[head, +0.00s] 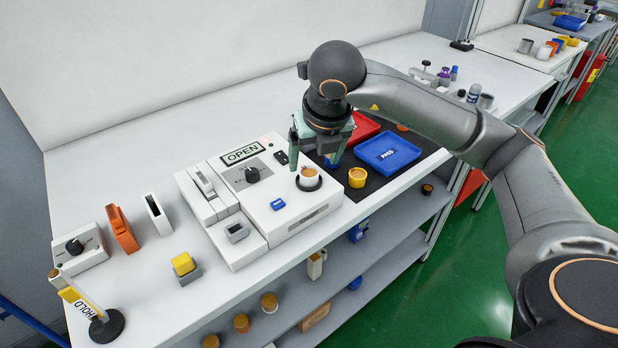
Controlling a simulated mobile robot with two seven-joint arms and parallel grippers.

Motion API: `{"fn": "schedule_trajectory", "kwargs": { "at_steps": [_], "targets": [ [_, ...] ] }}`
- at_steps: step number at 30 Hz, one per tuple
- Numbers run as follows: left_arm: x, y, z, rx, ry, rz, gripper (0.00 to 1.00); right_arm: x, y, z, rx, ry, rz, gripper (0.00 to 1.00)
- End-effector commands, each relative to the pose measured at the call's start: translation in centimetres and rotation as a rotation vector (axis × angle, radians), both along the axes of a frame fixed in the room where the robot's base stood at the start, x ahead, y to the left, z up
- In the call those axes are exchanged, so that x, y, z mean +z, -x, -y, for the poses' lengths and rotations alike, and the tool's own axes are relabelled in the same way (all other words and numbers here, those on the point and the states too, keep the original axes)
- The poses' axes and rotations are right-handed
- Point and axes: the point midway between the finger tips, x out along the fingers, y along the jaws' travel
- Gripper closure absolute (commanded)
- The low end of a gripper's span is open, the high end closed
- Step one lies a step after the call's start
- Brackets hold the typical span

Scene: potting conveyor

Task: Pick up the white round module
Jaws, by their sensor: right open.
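The white round module (307,174) has a copper-coloured top and sits upright in a dark round seat on the white machine with the OPEN sign (242,153). My right gripper (313,161) points down over the module, its fingers apart and nothing between them. The fingertips look close above the module; I cannot tell whether they touch it. My left gripper is not in view.
A yellow round module (357,179) stands close on the right on a black mat (345,197). A blue tray (388,154) and a red tray (367,125) are behind it. A small blue block (278,204) lies on the machine's front. A HOLD stand (105,325) is at left.

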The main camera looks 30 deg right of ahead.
Motion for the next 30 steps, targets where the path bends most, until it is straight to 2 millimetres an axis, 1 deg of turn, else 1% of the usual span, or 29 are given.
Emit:
{"fn": "schedule_trajectory", "kwargs": {
  "at_steps": [4,9,12,15,21,30],
  "targets": [
    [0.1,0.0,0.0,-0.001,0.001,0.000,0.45,-1.2,-0.5,0.2,-0.001,-0.001,-0.004,0.18],
    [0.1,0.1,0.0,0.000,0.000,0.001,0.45,-3.6,-1.7,0.4,0.000,-0.002,-0.005,0.18],
    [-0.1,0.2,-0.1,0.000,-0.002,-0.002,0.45,-4.5,-2.1,0.6,0.000,-0.001,-0.002,0.18],
    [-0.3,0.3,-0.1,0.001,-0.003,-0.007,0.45,-5.0,-2.2,0.6,0.001,-0.001,-0.002,0.18],
    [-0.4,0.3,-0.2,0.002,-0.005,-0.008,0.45,-5.0,-2.3,0.6,0.002,-0.002,0.000,0.19],
    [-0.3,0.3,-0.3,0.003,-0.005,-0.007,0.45,-4.9,-2.3,0.6,0.002,-0.002,0.000,0.53]
  ]
}}
